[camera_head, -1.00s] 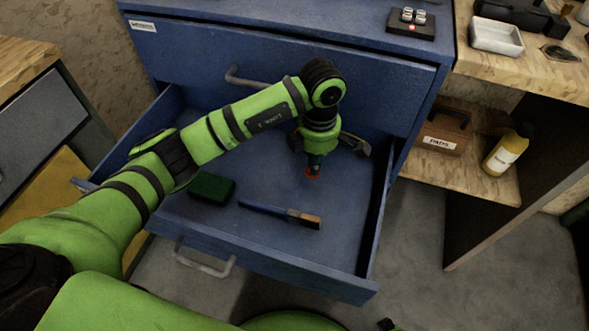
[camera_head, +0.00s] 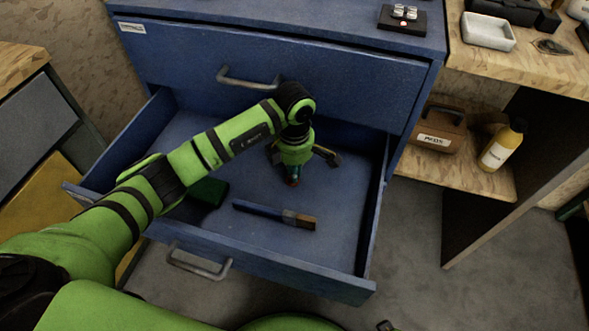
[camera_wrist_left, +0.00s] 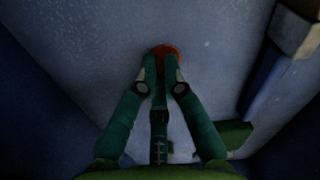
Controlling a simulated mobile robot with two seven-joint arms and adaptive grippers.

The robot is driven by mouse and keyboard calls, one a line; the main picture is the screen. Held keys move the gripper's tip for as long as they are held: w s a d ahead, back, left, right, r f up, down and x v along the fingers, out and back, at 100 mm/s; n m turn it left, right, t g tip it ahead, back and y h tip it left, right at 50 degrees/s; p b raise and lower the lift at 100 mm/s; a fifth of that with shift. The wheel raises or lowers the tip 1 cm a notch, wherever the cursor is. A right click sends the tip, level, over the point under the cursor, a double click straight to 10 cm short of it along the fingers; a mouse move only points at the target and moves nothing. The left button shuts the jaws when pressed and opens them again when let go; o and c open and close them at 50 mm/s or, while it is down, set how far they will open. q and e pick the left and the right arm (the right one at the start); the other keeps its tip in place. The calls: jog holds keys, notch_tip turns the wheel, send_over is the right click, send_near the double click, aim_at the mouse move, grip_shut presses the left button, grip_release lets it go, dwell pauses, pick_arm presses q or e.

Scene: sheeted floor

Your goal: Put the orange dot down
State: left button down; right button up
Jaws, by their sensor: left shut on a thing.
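The orange dot (camera_wrist_left: 167,50) is a small round orange-red piece between the fingertips of my left gripper (camera_wrist_left: 165,62) in the left wrist view. The gripper is shut on it, and the fingers hide part of it. In the head view my left gripper (camera_head: 292,178) points down inside the open blue drawer (camera_head: 270,257), toward its back right. The dot is low over the drawer floor; I cannot tell whether it touches. My right gripper is not in view.
A brush with a blue handle (camera_head: 262,210) and a green block (camera_head: 209,191) lie in the drawer, in front of the gripper. The drawer walls surround it. A brown case (camera_head: 437,130) and a yellow bottle (camera_head: 500,147) stand on a shelf at right.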

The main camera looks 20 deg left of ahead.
pick_arm(q)
jog(key=c, duration=1.4)
grip_release()
jog(key=shift+o, duration=0.2)
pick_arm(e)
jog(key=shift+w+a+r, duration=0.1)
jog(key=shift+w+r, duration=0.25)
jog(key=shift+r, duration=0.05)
pick_arm(q)
jog(key=shift+r, duration=0.1)
jog(key=shift+r+p, duration=0.3)
jog(key=shift+r, duration=0.05)
notch_tip(320, 180, up, 11)
jog(key=p, duration=0.1)
jog(key=shift+r, duration=0.2)
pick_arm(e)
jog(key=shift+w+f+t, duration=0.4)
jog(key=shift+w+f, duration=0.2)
